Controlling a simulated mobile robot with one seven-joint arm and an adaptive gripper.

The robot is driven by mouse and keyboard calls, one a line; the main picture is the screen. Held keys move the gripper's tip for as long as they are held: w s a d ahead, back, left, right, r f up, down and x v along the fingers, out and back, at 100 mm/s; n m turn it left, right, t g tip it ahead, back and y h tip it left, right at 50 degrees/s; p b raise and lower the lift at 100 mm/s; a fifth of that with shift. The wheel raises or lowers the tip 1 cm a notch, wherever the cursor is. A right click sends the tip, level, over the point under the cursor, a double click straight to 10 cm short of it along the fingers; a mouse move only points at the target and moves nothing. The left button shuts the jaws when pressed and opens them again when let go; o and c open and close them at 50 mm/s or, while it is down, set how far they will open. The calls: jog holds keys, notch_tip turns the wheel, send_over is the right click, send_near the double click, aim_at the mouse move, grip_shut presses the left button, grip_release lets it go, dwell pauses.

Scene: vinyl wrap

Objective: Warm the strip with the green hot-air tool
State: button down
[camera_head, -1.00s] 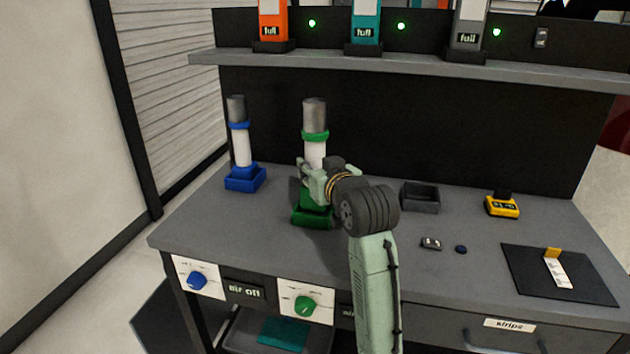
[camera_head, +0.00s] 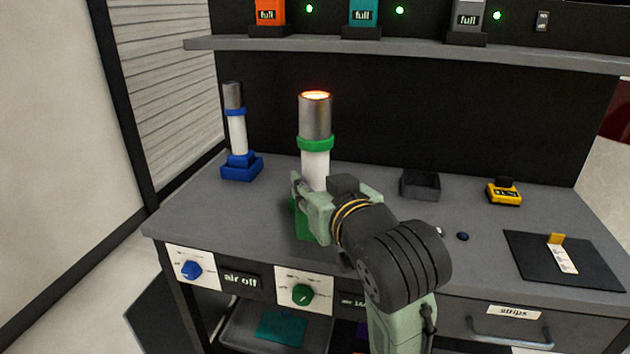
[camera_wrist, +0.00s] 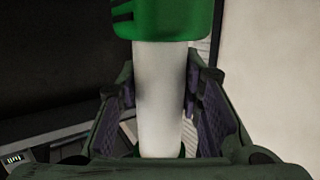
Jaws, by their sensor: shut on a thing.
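The green hot-air tool (camera_head: 316,167) stands upright with a green collar, a white body and a grey metal nozzle. Its nozzle mouth glows orange. My gripper (camera_head: 314,204) is shut around the white body below the collar. The wrist view also shows the white body (camera_wrist: 160,95) between my fingers. The green stand (camera_head: 302,222) is mostly hidden behind my gripper, so I cannot tell whether the tool is clear of it. The white strip (camera_head: 563,260) with a yellow piece (camera_head: 556,239) at its far end lies on a black mat (camera_head: 525,255) at the right.
A blue hot-air tool (camera_head: 237,135) stands in its blue base at the left. A dark tray (camera_head: 420,187) and a yellow device (camera_head: 503,194) sit towards the back. Green (camera_head: 302,293) and blue (camera_head: 191,270) knobs are on the front. A shelf (camera_head: 420,50) overhangs the rear.

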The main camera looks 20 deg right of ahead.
jog(key=s+a+b, duration=0.9)
jog(key=s+b, duration=0.3)
jog(key=s, duration=0.1)
jog(key=shift+s, duration=0.15)
dwell(0.5)
